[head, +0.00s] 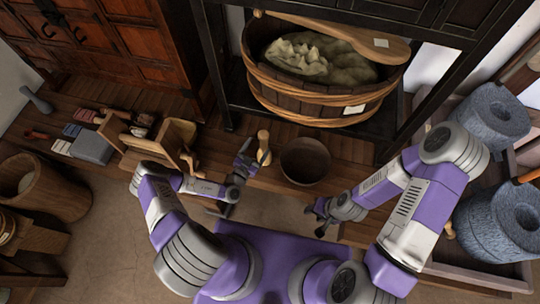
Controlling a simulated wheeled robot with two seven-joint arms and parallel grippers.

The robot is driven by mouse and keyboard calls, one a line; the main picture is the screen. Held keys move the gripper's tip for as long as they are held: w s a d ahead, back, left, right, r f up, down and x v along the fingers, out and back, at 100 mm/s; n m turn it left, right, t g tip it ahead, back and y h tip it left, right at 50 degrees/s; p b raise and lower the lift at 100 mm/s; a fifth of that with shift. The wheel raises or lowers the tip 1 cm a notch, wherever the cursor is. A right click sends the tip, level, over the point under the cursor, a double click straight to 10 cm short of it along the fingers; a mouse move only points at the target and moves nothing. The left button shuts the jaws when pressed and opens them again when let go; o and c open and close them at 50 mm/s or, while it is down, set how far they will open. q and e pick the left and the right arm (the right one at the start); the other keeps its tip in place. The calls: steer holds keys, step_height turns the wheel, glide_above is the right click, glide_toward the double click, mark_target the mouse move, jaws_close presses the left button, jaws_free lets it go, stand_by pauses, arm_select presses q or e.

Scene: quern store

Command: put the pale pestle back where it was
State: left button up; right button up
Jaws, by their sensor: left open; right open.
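The pale pestle (263,148) is a tan wooden piece with a rounded knob, on or just above the wooden bench in the middle. My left gripper (246,158) is open, close to the pestle's left side. I cannot tell whether they touch. A dark round bowl (305,161) stands to the right of the pestle. My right gripper (319,217) is open and empty, at the bench's front edge below the bowl. The pestle's lower end is partly hard to make out beside the gripper.
A large wooden tub (320,99) with pale-green contents and a wooden paddle (345,36) stands on a dark rack behind. A wooden box-like device (150,145), a grey block (92,147) and a grey pestle-shaped object (36,100) are left. Grey millstones (490,118) stand right.

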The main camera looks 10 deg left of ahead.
mark_target(266, 133)
arm_select(q)
steer(key=shift+n+y, duration=0.3)
steer(key=shift+n, duration=0.8)
steer(key=shift+w, duration=0.35)
steer(key=b+x, duration=0.1)
steer(key=x, duration=0.6)
steer(key=shift+d+r, duration=0.1)
steer(key=shift+d, duration=0.1)
steer(key=shift+c, duration=0.2)
jaws_close()
steer(key=shift+r, duration=0.1)
